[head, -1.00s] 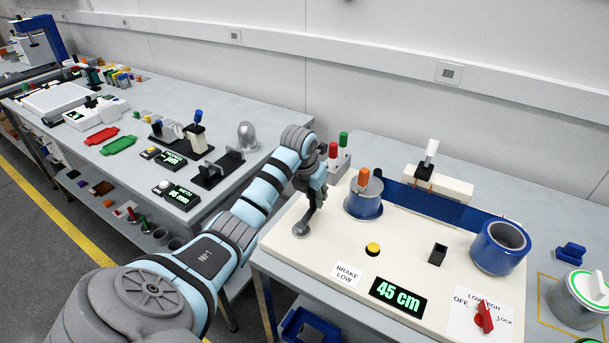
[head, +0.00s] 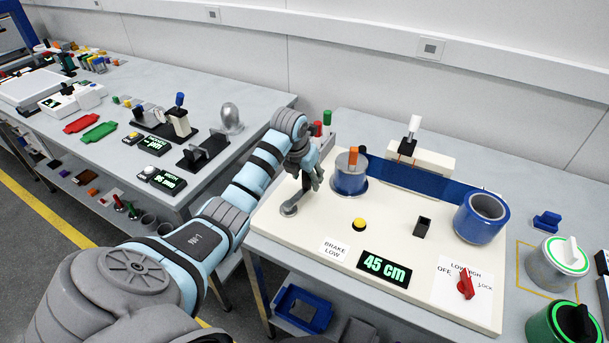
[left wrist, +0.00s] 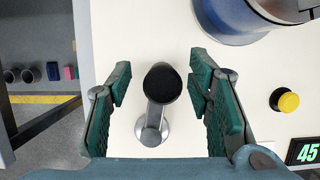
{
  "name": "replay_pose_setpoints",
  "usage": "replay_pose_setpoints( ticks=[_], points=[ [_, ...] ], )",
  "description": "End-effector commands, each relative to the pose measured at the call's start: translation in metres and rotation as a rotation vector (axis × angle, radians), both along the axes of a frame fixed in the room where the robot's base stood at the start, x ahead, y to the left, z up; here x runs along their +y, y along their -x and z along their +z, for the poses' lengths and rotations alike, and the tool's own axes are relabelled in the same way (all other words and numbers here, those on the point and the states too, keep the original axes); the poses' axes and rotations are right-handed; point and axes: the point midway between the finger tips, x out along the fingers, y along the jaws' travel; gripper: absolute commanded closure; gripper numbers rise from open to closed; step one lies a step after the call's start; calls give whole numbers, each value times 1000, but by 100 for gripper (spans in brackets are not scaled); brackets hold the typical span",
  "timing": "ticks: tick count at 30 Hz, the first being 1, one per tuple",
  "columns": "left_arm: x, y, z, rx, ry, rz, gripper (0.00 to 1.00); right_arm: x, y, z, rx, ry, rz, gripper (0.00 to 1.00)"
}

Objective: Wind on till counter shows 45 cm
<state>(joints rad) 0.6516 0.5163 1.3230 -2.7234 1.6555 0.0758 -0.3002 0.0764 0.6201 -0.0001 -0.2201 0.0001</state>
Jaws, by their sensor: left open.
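The counter (head: 384,267) reads 45 cm in green digits. A blue web runs from the left reel (head: 350,184), which has an orange peg on top, to the blue right roll (head: 482,218). The crank (head: 290,209) stands at the left end of the cream panel. In the left wrist view its dark round knob (left wrist: 162,80) shows end-on, above a grey crank arm. My left gripper (head: 308,172) is open at the crank; its green fingers (left wrist: 163,95) are either side of the knob, with gaps visible. My right gripper is not in view.
Red and green pegs (head: 321,123) stand close behind my left gripper.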

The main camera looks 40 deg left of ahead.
Motion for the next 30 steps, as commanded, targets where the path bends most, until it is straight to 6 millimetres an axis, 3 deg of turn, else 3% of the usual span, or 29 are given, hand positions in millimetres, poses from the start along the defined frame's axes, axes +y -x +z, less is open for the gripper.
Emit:
replay_pose_setpoints(
  ticks=[14,30],
  points=[
    [0,0,7,-2,0,0,53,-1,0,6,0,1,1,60],
    [0,0,84,-2,0,0,53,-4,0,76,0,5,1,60]
  ],
)
